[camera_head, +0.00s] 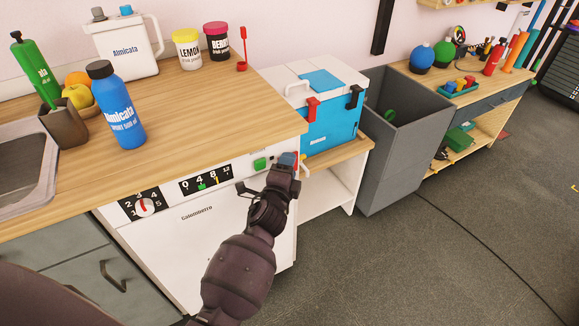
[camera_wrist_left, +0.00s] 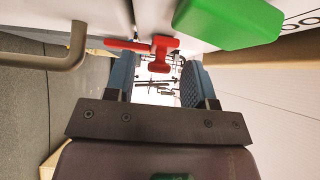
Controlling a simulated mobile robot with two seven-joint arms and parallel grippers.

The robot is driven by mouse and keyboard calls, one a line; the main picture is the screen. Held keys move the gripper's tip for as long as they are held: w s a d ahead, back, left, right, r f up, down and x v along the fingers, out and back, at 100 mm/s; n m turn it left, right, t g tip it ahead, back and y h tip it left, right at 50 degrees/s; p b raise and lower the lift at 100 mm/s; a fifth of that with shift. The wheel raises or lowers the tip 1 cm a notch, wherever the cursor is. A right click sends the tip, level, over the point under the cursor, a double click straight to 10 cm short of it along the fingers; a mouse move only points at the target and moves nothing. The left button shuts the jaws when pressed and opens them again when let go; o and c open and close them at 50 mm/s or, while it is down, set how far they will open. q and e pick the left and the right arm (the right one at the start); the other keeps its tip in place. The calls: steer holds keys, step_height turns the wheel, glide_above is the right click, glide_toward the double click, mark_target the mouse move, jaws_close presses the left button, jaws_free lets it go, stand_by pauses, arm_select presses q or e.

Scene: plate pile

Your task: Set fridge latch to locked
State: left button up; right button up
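The white fridge (camera_head: 190,240) stands under the wooden counter. Its front panel carries a red latch (camera_wrist_left: 155,47), which shows best in the left wrist view; its long arm points left in that picture. In the head view only a little red (camera_head: 299,163) shows beside my fingers at the panel's right end. My left gripper (camera_head: 287,160) is at that end. In the left wrist view, the gripper (camera_wrist_left: 156,80) is open, with two separate blue-grey fingers and the latch just beyond or between their tips. Contact with the latch cannot be told. My right gripper is out of view.
A green block (camera_wrist_left: 228,22) on the panel is close to the latch, and a grey bar handle (camera_wrist_left: 45,58) is on the other side. A blue-and-white cooler (camera_head: 325,125) stands right of the fridge. A blue bottle (camera_head: 122,110) stands on the counter.

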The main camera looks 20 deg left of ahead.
arm_select(q)
steer(key=shift+d, duration=0.1)
steer(key=s+d, duration=0.1)
steer(key=s, duration=0.9)
steer(key=shift+s+d+p, duration=0.15)
steer(key=shift+s+p, duration=0.15)
steer(key=shift+p, duration=0.1)
stand_by(0.3)
